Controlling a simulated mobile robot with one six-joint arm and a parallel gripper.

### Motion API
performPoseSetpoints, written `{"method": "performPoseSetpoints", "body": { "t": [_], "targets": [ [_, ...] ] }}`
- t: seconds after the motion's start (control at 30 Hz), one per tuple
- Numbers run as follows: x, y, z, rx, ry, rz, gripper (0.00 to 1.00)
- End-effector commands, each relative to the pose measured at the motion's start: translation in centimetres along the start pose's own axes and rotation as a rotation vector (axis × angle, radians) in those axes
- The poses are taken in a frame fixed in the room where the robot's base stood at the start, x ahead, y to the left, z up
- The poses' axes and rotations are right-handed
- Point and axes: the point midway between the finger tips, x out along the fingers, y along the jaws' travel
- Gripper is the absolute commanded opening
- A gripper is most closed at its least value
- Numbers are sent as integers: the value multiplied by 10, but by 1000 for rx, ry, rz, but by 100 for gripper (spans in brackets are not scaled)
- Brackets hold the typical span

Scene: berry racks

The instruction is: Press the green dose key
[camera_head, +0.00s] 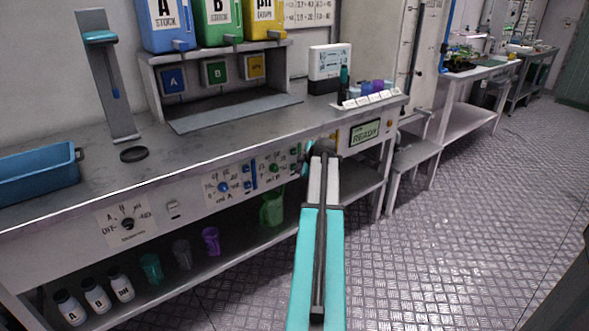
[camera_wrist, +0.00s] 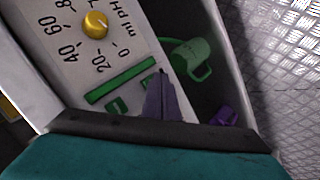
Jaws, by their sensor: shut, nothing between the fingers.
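In the wrist view, two small green keys sit on the white dosing panel (camera_wrist: 75,60): one left key (camera_wrist: 117,106) and one right key (camera_wrist: 146,104), partly hidden by the fingers. A long green bar (camera_wrist: 122,79) lies above them. I cannot read any label that tells which is the dose key. My gripper (camera_wrist: 162,82) is shut and empty, its tips over the panel's right side by the keys. Contact cannot be told. In the head view, my gripper (camera_head: 322,150) is at the bench front, its tips hidden behind my wrist.
A yellow knob (camera_wrist: 95,25) with a number scale sits above the bar. A green jug (camera_head: 271,207) and a purple cup (camera_head: 211,240) stand on the lower shelf. A lit READY display (camera_head: 365,132) is right of my gripper. The floor on the right is clear.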

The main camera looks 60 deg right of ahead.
Motion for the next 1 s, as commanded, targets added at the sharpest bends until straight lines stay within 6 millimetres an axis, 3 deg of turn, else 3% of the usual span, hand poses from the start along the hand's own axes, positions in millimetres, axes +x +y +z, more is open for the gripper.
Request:
{"method": "performPoseSetpoints", "body": {
  "t": [1.0],
  "targets": [
    [5,4,-4,0,0,0,0]
  ]
}}
